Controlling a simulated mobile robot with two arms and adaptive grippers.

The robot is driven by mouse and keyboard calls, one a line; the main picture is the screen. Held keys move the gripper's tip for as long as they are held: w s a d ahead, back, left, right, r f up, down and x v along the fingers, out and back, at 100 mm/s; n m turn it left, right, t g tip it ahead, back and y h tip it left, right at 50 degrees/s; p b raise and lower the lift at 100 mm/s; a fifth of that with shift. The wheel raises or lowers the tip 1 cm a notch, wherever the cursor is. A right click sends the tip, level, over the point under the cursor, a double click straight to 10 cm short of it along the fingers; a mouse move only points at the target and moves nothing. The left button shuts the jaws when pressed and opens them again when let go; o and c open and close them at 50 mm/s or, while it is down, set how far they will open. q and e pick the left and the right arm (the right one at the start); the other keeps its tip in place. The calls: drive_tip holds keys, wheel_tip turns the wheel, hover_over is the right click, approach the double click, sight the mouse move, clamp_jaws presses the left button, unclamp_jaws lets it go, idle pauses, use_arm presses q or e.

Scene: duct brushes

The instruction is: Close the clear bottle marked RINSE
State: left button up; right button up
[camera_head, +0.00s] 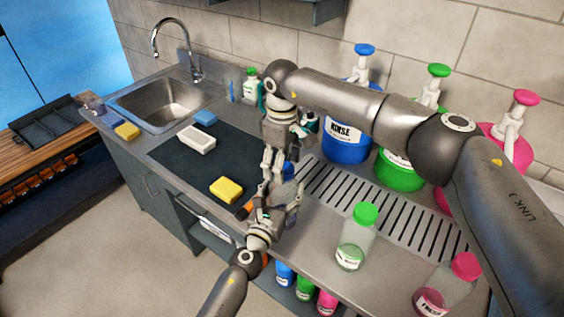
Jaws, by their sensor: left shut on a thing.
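A clear bottle (291,196) with blue at its top stands on the counter at the front edge of the drain grooves, mostly hidden behind my grippers; its label cannot be read. My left gripper (277,214) comes from below and is shut on this bottle. My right gripper (268,182) reaches down from above, close to the bottle's top. Its fingers overlap the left gripper in the picture, so whether it is open or holds a cap is unclear. A large blue container (346,147) marked RINSE stands behind.
A clear bottle with a green cap (356,240) and one with a pink cap (440,290) stand right. Green (398,172) and pink pump containers line the wall. A yellow sponge (227,189) and white block (197,138) lie on the dark mat (185,160), near the sink (165,100).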

drive_tip(key=shift+r, duration=2.25)
drive_tip(key=shift+c, duration=0.5)
